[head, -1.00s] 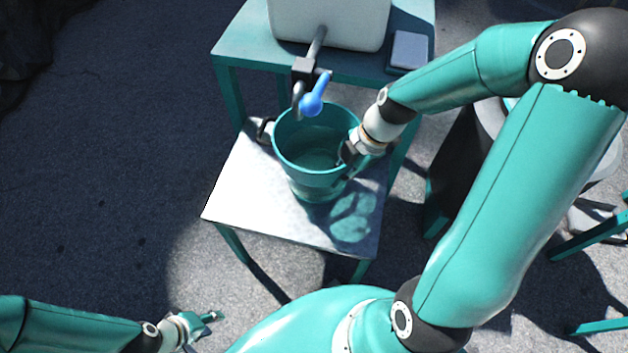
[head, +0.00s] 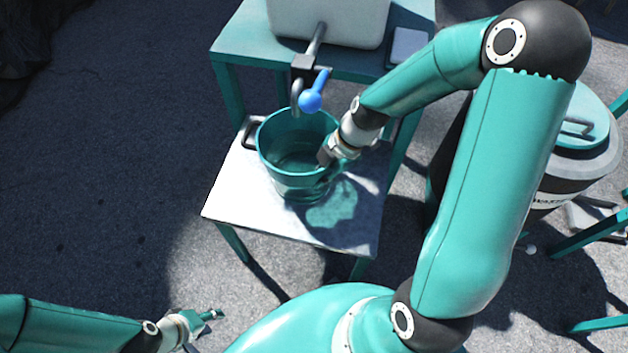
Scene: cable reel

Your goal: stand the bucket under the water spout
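The teal bucket (head: 293,180) is upright over the small white-topped table (head: 235,190). Its shadow lies on the tabletop to its lower right; I cannot tell whether its base touches the top. My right gripper (head: 326,154) is shut on the bucket's right rim, its fingertips partly hidden. The dark water spout (head: 296,92), with a blue lever (head: 312,100), points down and in this view overlaps the bucket's far rim. My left gripper (head: 212,315) is at the lower left, away from the bucket; its finger opening is too small to judge.
A white tank (head: 340,20) stands on a taller teal table (head: 235,45) behind the bucket. A grey pad (head: 408,45) lies beside the tank. A lidded waste bin (head: 590,160) is at the right.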

